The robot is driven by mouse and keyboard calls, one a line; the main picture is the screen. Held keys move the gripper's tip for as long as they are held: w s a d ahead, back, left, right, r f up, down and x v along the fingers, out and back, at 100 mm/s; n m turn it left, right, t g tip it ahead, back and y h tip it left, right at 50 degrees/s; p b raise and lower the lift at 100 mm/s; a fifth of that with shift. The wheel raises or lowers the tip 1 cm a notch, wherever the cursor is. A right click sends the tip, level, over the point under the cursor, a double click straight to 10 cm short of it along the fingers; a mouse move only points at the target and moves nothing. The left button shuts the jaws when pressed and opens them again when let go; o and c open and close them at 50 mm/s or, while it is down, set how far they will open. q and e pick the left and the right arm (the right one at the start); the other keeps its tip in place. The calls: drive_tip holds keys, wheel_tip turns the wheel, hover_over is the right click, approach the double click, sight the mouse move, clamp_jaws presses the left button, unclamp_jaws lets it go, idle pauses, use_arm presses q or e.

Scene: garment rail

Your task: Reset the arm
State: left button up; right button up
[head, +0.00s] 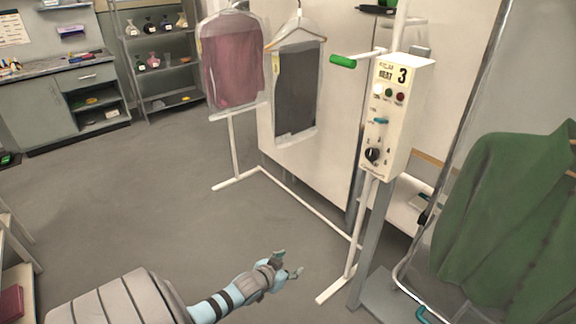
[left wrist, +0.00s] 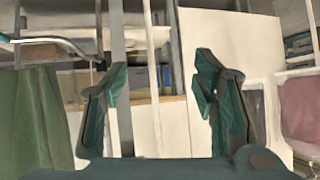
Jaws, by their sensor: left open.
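My left arm reaches in from the bottom left of the head view. Its gripper (head: 288,264) is open and empty over the grey floor, in front of the garment rail (head: 300,203). In the left wrist view its two green-padded fingers (left wrist: 160,95) stand wide apart with nothing between them. Behind them are a pale panel and upright posts. My right gripper is not in view.
A control box marked 3 (head: 397,115) stands on a post right of centre, near a green-tipped handle (head: 343,61). Bagged garments, one pink (head: 232,70) and one dark (head: 296,92), hang on the rail. A green jacket (head: 510,220) hangs at right. Open floor (head: 130,200) lies left.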

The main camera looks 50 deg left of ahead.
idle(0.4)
use_arm(q)
drive_tip(key=s+d+f+m+g, duration=0.2)
drive_tip(key=s+f+g, duration=0.3)
drive_tip(key=s+f, duration=0.9)
drive_tip(key=s+d+f+g, duration=0.1)
drive_tip(key=s+d+f, duration=0.2)
drive_tip(key=s, duration=0.4)
drive_tip(key=s+d+f+g+h, duration=0.1)
drive_tip(key=s+d+f+g, duration=0.1)
drive_tip(key=s+d, duration=0.4)
drive_tip(key=s+d+f+g, duration=0.1)
drive_tip(key=s+d+f, duration=0.3)
drive_tip(key=s, duration=0.6)
drive_tip(key=shift+d+f+g+h, duration=0.2)
drive_tip(key=shift+f+g+h, duration=0.1)
drive_tip(key=shift+f, duration=0.15)
